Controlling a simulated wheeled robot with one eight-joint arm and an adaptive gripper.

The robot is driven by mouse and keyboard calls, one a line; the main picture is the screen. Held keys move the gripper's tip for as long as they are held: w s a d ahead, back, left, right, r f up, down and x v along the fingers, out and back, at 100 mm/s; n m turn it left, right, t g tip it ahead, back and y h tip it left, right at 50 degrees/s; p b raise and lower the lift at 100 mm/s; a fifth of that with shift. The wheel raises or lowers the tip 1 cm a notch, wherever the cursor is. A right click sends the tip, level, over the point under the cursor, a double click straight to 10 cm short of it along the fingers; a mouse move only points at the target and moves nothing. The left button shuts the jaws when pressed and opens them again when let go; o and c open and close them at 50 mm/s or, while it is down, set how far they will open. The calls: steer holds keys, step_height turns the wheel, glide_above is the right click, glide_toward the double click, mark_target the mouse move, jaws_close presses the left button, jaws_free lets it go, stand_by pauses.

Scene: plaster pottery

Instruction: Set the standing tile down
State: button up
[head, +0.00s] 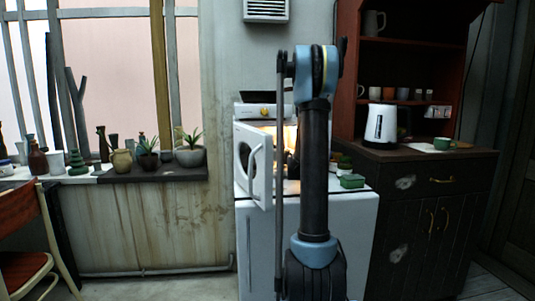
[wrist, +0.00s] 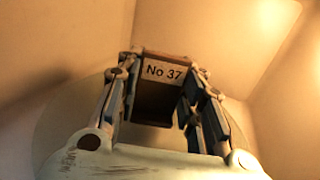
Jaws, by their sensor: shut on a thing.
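The tile (wrist: 155,105) is dark brown with a "No 37" label along its upper part. In the wrist view it stands between the fingers of my gripper (wrist: 160,78), which is shut on it. Around them are the pale, warmly lit walls of an enclosed space. A pale round surface (wrist: 60,118) shows behind the fingers; I cannot tell whether the tile touches it. In the head view my arm reaches toward the lit opening of a white oven-like box (head: 268,112), and it hides my gripper and the tile.
The box's door (head: 253,165) stands open to the left of my arm. A kettle (head: 381,124) and green cup (head: 442,143) stand on the dark cabinet.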

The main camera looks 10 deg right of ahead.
steer(key=shift+f, duration=0.75)
steer(key=o, duration=1)
steer(key=shift+o, duration=0.2)
steer(key=shift+r, duration=0.6)
steer(key=v, duration=1.2)
